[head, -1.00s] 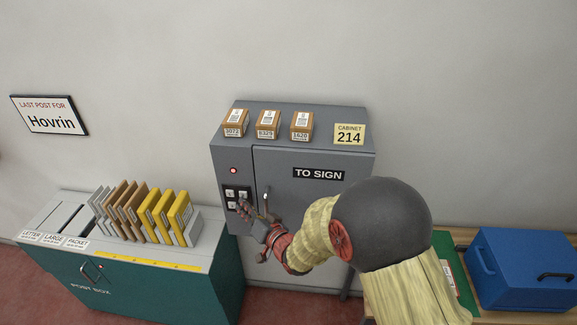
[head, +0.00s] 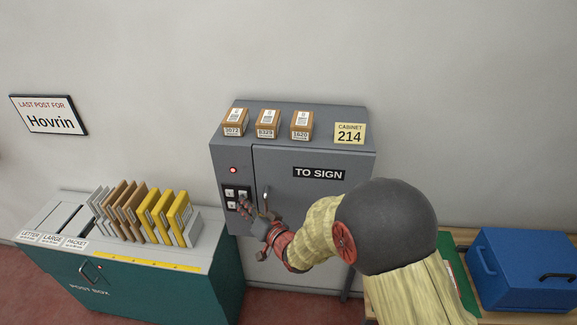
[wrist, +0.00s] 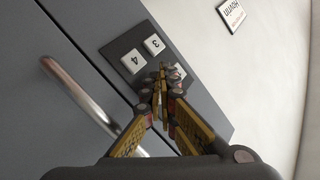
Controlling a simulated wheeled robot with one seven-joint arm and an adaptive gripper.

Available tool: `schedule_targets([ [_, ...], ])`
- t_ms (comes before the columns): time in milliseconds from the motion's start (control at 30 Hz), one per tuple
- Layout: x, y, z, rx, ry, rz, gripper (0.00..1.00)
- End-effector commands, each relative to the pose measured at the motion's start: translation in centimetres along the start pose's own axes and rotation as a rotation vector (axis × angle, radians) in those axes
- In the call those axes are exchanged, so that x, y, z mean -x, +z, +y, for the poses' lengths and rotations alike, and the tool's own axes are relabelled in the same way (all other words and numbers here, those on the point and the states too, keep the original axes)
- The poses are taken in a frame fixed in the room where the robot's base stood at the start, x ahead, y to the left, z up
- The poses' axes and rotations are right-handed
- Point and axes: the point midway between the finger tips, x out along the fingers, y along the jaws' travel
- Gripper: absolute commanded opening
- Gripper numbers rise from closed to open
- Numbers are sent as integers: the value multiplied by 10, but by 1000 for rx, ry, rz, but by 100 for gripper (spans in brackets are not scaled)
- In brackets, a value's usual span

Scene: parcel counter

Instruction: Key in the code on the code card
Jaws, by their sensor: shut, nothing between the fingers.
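The yellow code card (head: 349,134) reads "CABINET 214" and stands at the top right of the grey cabinet (head: 320,205). The dark keypad (head: 229,187) is on the cabinet's left strip, under a lit red lamp (head: 233,170). In the wrist view, where the picture is turned over, the white 4 key (wrist: 132,61) and 3 key (wrist: 154,44) show plainly; the other keys are hidden behind my fingers. My gripper (head: 243,203) is shut and empty, its tips at the keypad. I cannot tell whether they touch a key; it also shows in the wrist view (wrist: 169,73).
A metal door handle (wrist: 80,97) stands out close beside the keypad. Three small parcels (head: 267,124) sit on the cabinet. A green post box (head: 150,285) with upright envelopes stands left; a blue box (head: 525,270) is on a bench at right.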

Motion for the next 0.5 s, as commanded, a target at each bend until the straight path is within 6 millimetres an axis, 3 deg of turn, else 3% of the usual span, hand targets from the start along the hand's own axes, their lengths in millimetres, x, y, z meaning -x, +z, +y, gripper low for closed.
schedule_targets([
  [500,7,6,-5,0,0,-1,0],
])
